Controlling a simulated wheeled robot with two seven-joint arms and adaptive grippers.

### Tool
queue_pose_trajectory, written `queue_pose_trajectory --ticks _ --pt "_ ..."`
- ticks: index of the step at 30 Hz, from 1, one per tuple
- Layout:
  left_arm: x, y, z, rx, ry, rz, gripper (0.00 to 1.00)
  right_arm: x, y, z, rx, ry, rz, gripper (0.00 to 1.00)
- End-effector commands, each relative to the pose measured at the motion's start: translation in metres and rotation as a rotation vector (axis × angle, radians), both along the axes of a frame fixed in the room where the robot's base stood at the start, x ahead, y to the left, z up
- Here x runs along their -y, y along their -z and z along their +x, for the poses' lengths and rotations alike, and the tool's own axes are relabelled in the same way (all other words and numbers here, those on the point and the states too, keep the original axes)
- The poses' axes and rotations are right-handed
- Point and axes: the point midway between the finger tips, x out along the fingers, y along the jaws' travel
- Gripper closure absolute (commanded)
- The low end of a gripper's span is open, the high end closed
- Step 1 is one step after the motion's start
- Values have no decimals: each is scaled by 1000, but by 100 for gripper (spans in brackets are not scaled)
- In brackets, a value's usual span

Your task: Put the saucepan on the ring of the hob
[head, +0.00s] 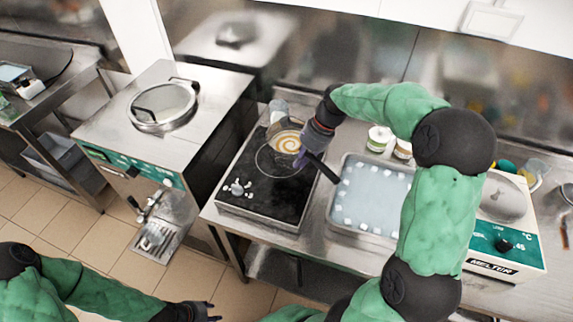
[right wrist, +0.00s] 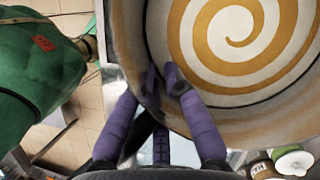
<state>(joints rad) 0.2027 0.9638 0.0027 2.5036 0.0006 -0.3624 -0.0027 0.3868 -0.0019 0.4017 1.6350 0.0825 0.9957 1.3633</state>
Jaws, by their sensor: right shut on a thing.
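The saucepan (head: 286,142), with a cream and brown spiral inside, is over the back right part of the hob (head: 290,208). Its round inside also fills the top right of the right wrist view (right wrist: 250,75). The hob's ring (head: 258,162) shows partly, with the pan covering its back right side; I cannot tell whether the pan touches the hob. My right gripper (head: 302,157) is shut on the saucepan at its near side; its purple fingers (right wrist: 162,82) meet close to the pan's wall. My left gripper (head: 212,311) is low at the bottom edge, empty, its fingers apart.
A metal tray (head: 335,215) with several pale cubes stands right of the hob. Behind are a clear vessel (head: 278,110) and tubs (head: 379,137). A melter (head: 500,245) is at the right, a steel machine (head: 190,140) at the left.

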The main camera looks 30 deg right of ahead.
Motion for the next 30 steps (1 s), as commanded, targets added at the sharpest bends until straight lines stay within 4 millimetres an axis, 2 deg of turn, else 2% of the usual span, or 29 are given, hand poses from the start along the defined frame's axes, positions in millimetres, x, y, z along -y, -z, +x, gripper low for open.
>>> queue_pose_trajectory --ticks 3,12,22,30 --pt "0 4 0 0 0 0 60 -1 10 24 3 -2 -1 100" --pt "0 13 0 1 0 0 60 -2 51 57 2 0 -1 100" --pt "0 16 0 1 0 0 60 -2 66 71 3 0 -1 100" --pt "0 23 0 1 0 0 60 -2 97 73 4 2 -2 100"
